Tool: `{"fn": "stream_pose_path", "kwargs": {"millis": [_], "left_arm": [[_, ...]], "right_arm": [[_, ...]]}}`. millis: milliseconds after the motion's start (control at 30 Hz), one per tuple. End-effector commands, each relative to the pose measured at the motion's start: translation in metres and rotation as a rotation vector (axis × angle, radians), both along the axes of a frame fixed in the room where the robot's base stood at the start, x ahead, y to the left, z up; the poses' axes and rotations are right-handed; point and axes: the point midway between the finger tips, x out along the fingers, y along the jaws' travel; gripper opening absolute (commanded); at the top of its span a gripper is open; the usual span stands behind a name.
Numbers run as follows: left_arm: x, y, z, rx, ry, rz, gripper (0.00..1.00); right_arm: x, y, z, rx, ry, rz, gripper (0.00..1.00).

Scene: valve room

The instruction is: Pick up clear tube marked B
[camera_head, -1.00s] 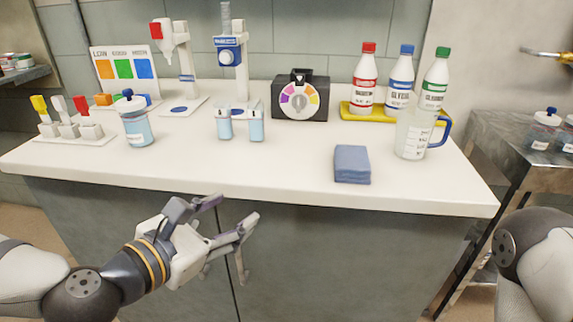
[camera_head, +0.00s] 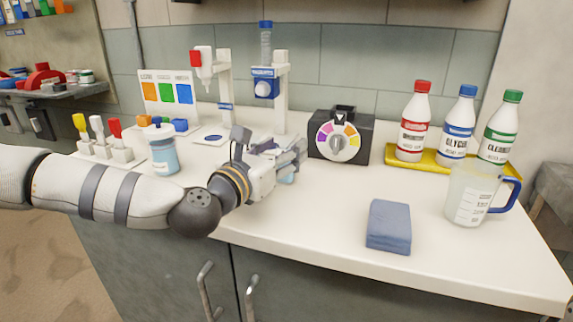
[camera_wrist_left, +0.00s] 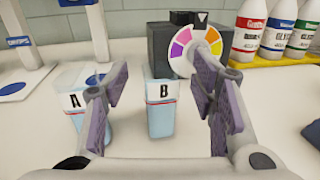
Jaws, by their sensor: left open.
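The clear tube marked B (camera_wrist_left: 161,108) stands upright on the counter in the left wrist view, with pale blue liquid in it. My left gripper (camera_wrist_left: 160,92) is open, and tube B shows between its two fingers, with no contact visible. The tube marked A (camera_wrist_left: 75,100) stands just left of it, partly behind the left finger. In the head view my left gripper (camera_head: 290,155) is low over the counter and hides most of the tubes. A bit of pale blue tube (camera_head: 287,178) shows below the fingers. My right gripper is not in view.
A black box with a colour wheel (camera_head: 341,137) stands behind the gripper. A dispenser stand (camera_head: 281,105) is behind, and a blue-lidded jar (camera_head: 163,155) stands left. A blue cloth (camera_head: 389,227) and a jug (camera_head: 468,198) are right. The front middle counter is clear.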

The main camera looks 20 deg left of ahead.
Motion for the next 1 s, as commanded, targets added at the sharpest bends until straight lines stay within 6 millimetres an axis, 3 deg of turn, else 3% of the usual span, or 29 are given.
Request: {"fn": "stream_pose_path", "kwargs": {"millis": [233, 467, 500, 833, 1000], "left_arm": [[0.004, -0.001, -0.001, 0.0, 0.002, -0.001, 0.52], [0.004, -0.001, -0.001, 0.0, 0.002, -0.001, 0.02], [0.004, -0.001, -0.001, 0.0, 0.002, -0.001, 0.0], [0.004, -0.001, 0.006, 0.001, -0.002, 0.0, 0.0], [0.003, -0.001, 0.04, 0.0, -0.01, -0.001, 0.0]], "right_arm": [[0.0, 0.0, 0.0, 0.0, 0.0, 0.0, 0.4], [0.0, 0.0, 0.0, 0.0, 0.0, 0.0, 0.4], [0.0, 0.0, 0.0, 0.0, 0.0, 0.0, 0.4], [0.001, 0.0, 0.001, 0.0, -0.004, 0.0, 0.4], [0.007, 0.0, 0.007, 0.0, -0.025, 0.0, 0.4]]}}
